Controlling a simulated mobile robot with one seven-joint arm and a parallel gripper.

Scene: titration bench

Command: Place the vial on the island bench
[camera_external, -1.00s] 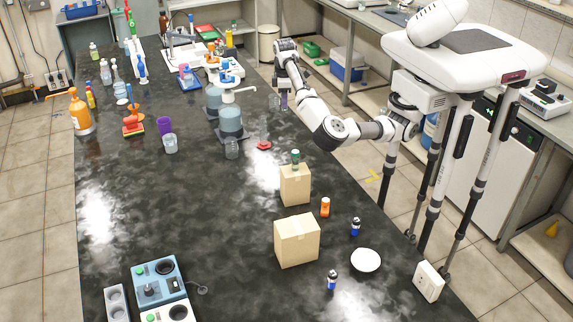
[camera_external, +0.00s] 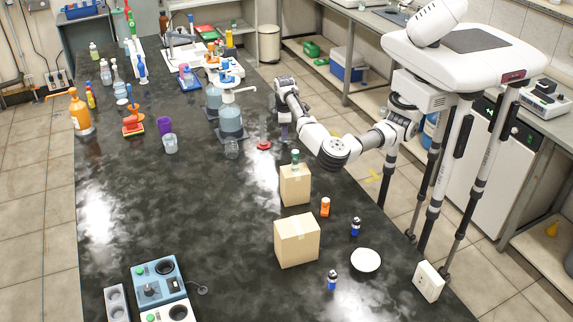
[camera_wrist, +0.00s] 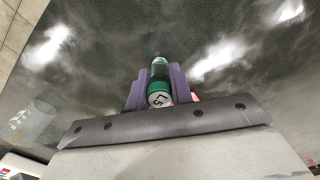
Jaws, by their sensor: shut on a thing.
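In the wrist view, a small vial (camera_wrist: 159,70) with a green cap marked with dark lettering sits between the purple fingers of my gripper (camera_wrist: 159,78). The fingers are shut on it, and the cap faces the camera. In the external view my gripper (camera_external: 285,132) points down at the right part of the dark island bench (camera_external: 220,200). The vial cannot be made out there, and I cannot tell whether its bottom touches the bench top.
A red-based item (camera_external: 264,145) stands left of my gripper, and a large pump bottle (camera_external: 230,122) farther left. A cardboard box (camera_external: 295,187) with a green-capped vial (camera_external: 295,157) on top stands nearer the camera. The bench's middle has clear room.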

